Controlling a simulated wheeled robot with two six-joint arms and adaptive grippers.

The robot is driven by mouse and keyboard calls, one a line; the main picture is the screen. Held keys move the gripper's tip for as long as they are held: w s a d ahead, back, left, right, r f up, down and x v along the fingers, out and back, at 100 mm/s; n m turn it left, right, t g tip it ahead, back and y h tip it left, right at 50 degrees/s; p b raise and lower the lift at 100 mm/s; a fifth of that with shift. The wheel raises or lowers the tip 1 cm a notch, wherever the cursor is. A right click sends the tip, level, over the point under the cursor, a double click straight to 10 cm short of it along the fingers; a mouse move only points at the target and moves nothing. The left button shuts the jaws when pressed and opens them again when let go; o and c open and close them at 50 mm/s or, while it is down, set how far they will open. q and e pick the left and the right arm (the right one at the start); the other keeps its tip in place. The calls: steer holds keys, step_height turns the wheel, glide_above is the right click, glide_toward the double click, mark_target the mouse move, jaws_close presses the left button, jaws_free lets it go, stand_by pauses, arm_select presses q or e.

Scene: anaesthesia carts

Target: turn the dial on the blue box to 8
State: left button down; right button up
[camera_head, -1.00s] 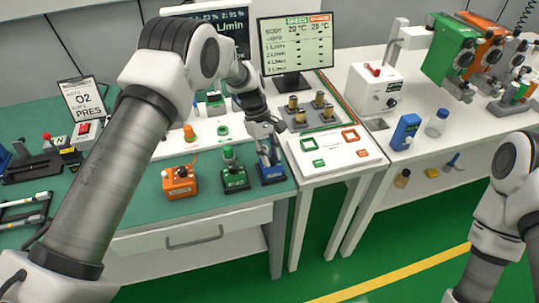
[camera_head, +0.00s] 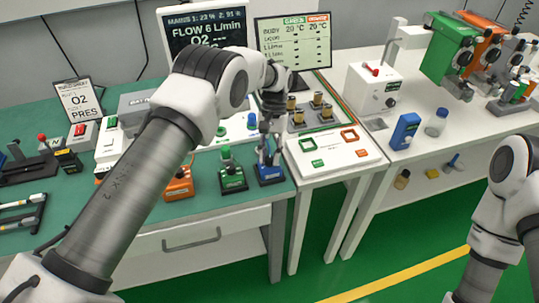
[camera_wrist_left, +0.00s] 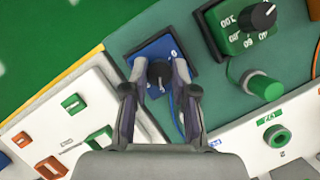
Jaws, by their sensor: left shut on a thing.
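The blue box (camera_head: 271,175) stands at the front right corner of the green table top. It also shows in the left wrist view (camera_wrist_left: 146,50). Its dark dial (camera_wrist_left: 158,72) lies between the fingers of my left gripper (camera_wrist_left: 157,80). In the head view my left gripper (camera_head: 268,157) points down at the box from above, shut on the dial. The fingers hide much of the dial, and I cannot read its setting. In the head view my right arm is at the right edge, but its gripper is out of view.
A white panel (camera_head: 332,152) with coloured frames lies to the right. The screen (camera_head: 206,38) reads FLOW 6 L/min.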

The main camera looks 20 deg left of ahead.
arm_select(q)
steer(key=m+y, duration=0.1)
steer(key=m, duration=0.3)
steer(key=shift+s+d+f+m+y, duration=0.1)
steer(key=shift+m+y, duration=0.2)
steer(key=shift+y, duration=0.1)
steer(key=m+t+y+p, duration=0.1)
steer(key=m, duration=0.3)
steer(key=shift+y, duration=0.3)
steer(key=c, duration=0.9)
jaws_free()
steer(key=v, duration=1.2)
